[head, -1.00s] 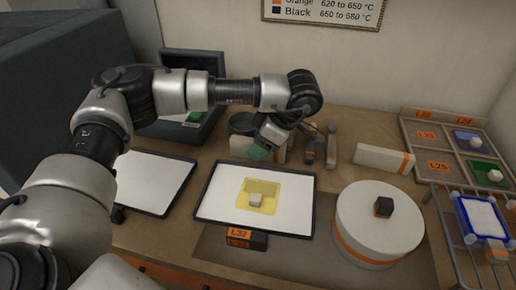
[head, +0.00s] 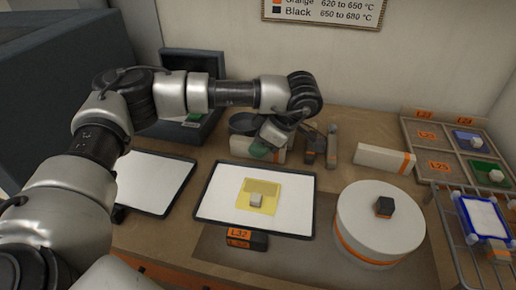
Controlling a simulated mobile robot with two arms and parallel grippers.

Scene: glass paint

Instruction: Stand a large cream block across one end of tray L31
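One large cream block (head: 384,158) with an orange band lies on the table at the back right. Another cream block (head: 240,146) is at the back, partly hidden behind my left gripper (head: 262,150). The gripper points down in front of this block, with a green patch at its tip. I cannot tell whether its fingers are open or touch the block. A dark-rimmed white tray (head: 215,208) in the middle holds a yellow sheet (head: 264,188) with a small pale cube on it. A similar tray (head: 165,170) is at the left. No label clearly reads L31. My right gripper is not in view.
A compartment rack (head: 425,150) and a wire rack with a blue-framed tray (head: 465,215) are at the right. Orange-labelled blocks (head: 240,236) sit in front.

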